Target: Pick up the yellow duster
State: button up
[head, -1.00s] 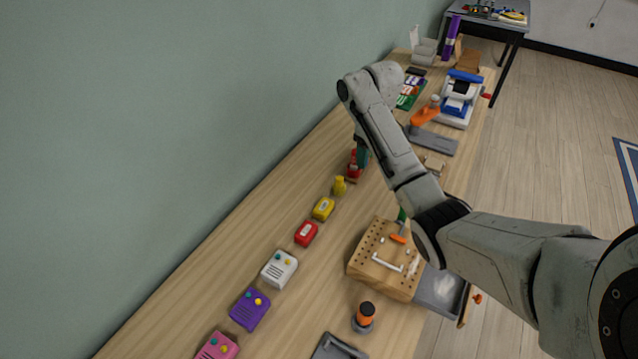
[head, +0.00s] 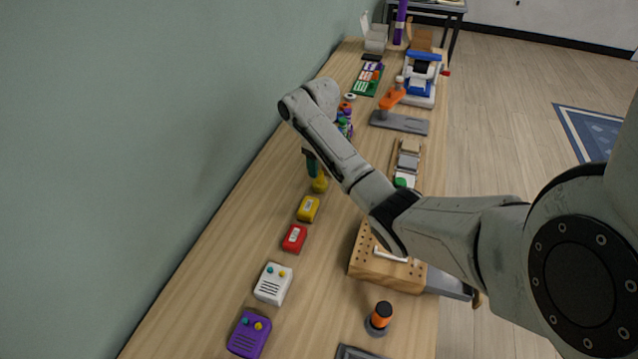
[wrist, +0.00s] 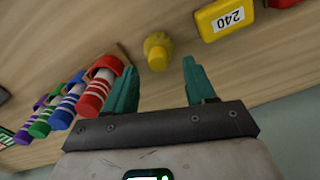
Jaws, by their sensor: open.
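The yellow duster (wrist: 157,47) is a small round yellow piece with a knob, standing on the wooden bench. In the wrist view it lies beyond the fingertips, roughly between the two teal fingers. My gripper (wrist: 158,70) is open and empty. In the head view the duster (head: 320,184) shows just below my gripper (head: 311,168), partly hidden by it. I cannot tell the exact gap between them.
A yellow box marked 240 (wrist: 225,17) stands close to the duster on one side, and a red-capped striped bottle (wrist: 101,84) on the other. A wooden pegboard block (head: 388,272) sits nearer on the bench. The wall (head: 130,130) runs along the left.

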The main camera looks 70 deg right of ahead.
aim_at(320, 173)
notch_tip(320, 173, down, 5)
jog(key=shift+d+f, duration=0.1)
dwell(0.3)
grip_shut()
dwell(0.4)
